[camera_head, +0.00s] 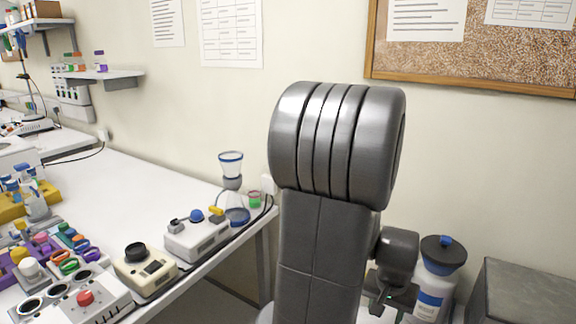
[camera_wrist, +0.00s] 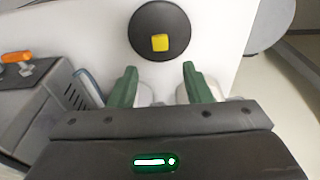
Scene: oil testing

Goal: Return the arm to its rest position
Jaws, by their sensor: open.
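My arm stands in the middle of the camera_head view, its thick grey link rising in front of the wall. My gripper (camera_wrist: 160,70) shows in the camera_wrist view with two green fingers spread apart and nothing visible between them. A black round disc with a yellow block (camera_wrist: 159,43) lies just beyond the fingertips on a white surface. In the camera_head view my wrist shows low behind the arm, beside a white bottle with a dark, blue-topped lid (camera_head: 442,255); the fingers are mostly hidden there.
A white bench (camera_head: 130,185) at left holds a white device with a blue knob (camera_head: 196,238), a flask with a funnel (camera_head: 234,190), a cream device with a black knob (camera_head: 145,268) and a row of coloured items. A grey box (camera_head: 525,290) stands at lower right. A cork board (camera_head: 480,50) hangs behind.

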